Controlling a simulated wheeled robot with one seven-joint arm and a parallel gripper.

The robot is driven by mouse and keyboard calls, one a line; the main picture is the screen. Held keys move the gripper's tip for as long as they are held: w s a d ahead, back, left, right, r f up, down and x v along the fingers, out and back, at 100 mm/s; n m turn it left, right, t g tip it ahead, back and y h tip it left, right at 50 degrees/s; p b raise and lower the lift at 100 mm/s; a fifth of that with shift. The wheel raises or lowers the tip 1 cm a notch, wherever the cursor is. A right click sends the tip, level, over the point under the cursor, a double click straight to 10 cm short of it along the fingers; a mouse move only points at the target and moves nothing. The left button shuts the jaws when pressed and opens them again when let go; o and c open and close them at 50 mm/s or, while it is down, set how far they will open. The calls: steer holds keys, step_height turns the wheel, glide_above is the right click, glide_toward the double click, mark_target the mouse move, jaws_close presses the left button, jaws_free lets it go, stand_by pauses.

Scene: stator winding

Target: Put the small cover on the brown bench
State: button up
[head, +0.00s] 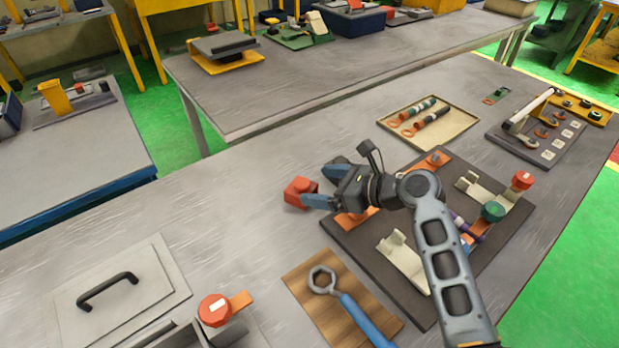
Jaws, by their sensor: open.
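My gripper (318,184) is open, its two blue fingers pointing left above the grey table. A small red block-shaped piece (299,188) is right at the fingertips, partly hidden by the near finger; I cannot tell whether they touch. A grey flat panel with a black handle (140,305) lies at the lower left and looks like a cover. I cannot tell which of these is the small cover. A brown wooden board (304,271) lies below my gripper, with a blue-handled wrench (350,305) on it. No plainly brown bench is identifiable.
A dark plate (345,239) with orange, cream, red and green parts lies under my arm. A beige tray (462,140) holds two tools. A red knob (214,309) stands at the lower front. Bare grey table (215,210) lies left of my gripper; another grey table (290,85) stands behind.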

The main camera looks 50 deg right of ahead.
steer(key=v, duration=0.7)
steer(key=shift+s, duration=0.15)
stand_by(1.1)
